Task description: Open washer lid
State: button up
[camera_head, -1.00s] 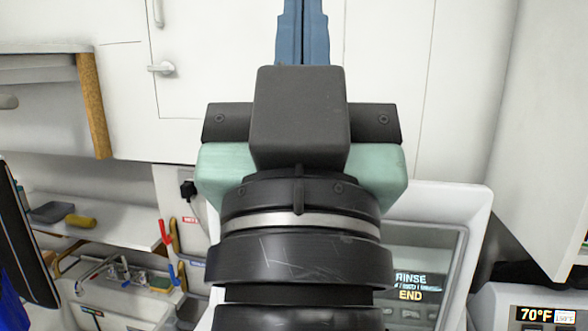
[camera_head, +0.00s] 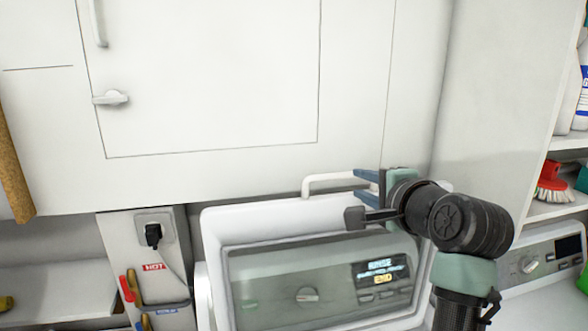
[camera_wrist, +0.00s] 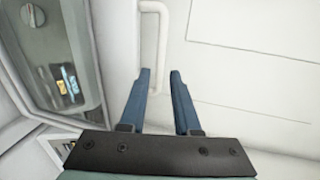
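The washer lid (camera_head: 222,250) is a white frame around a clear window. It stands raised in the head view, and the control panel shows through the window. Its white bar handle (camera_head: 325,179) is at the top edge. My gripper (camera_head: 357,184) has blue fingers and is at the handle's right end. In the wrist view my gripper (camera_wrist: 160,74) is open, with a gap between the fingertips. The handle (camera_wrist: 162,40) runs down toward that gap, and its lower end shows between the fingers. I cannot tell whether either finger touches it. The lid (camera_wrist: 118,60) is on the left there.
White cabinets (camera_head: 230,70) are close behind the lid. A black plug in an outlet (camera_head: 153,235) is at its left. A second machine (camera_head: 540,262) and a shelf with a red brush (camera_head: 553,183) are at the right.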

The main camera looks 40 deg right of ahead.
aim_at(347, 175)
jog(key=p+x, duration=0.2)
jog(key=x, duration=0.3)
jog(key=p+x, duration=0.2)
jog(key=x, duration=0.3)
jog(key=shift+w+d+r, duration=0.1)
jog(key=shift+w+d, duration=0.05)
jog(key=shift+d, duration=0.25)
jog(key=shift+x, duration=0.95)
grip_shut()
